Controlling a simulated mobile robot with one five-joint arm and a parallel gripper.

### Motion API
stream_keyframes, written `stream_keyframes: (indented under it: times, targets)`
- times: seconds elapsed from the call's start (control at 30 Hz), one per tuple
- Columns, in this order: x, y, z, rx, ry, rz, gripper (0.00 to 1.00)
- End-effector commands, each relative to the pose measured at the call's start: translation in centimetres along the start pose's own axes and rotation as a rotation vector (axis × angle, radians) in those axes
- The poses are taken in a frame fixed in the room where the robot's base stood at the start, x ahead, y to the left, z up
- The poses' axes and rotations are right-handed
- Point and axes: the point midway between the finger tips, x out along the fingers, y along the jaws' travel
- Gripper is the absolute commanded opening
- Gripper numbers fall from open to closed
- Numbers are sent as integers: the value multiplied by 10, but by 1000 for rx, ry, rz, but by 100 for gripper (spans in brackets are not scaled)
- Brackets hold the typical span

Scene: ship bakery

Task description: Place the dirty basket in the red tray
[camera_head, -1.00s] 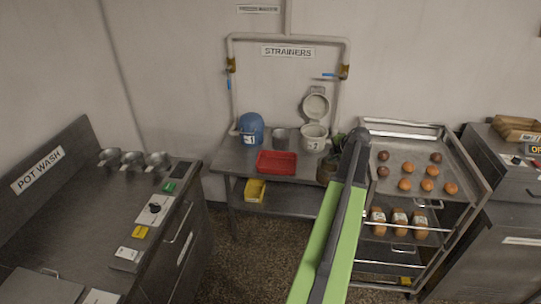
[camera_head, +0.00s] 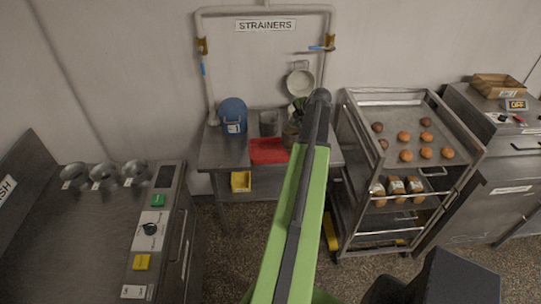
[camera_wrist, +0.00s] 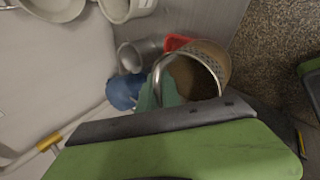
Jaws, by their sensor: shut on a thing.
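The dirty basket (camera_wrist: 214,53) is a round, perforated metal strainer with a bright rim and a brown inside. It is tilted in the wrist view, and my gripper (camera_wrist: 157,92), a teal finger at its rim, is shut on it. In the head view the basket (camera_head: 292,134) hangs below my gripper (camera_head: 300,104), partly hidden by my green arm. The red tray (camera_head: 264,151) lies on the steel table, and the basket and arm overlap its right side. Only a red corner of the tray (camera_wrist: 174,42) shows in the wrist view. I cannot tell the basket's height above it.
A blue bucket (camera_head: 232,112) and a grey metal pot (camera_head: 270,122) stand behind the tray. A white strainer (camera_head: 299,81) hangs on the wall. A yellow bin (camera_head: 240,181) sits on the lower shelf. A bread rack (camera_head: 345,150) stands close at right, a pot-wash counter (camera_head: 90,235) at left.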

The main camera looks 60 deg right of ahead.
Motion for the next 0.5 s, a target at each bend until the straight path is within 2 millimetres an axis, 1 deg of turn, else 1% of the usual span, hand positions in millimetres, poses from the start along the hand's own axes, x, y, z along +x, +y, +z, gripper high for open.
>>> stream_keyframes:
  times: [0.07, 0.17, 0.4, 0.5]
  targets:
    - [0, -1, 3, 3, -2, 0, 0]
    - [14, 0, 0, 4, -3, 1, 0]
    - [78, 16, -25, 9, -7, 1, 0]
    - [99, 23, -36, 10, -8, 0, 0]
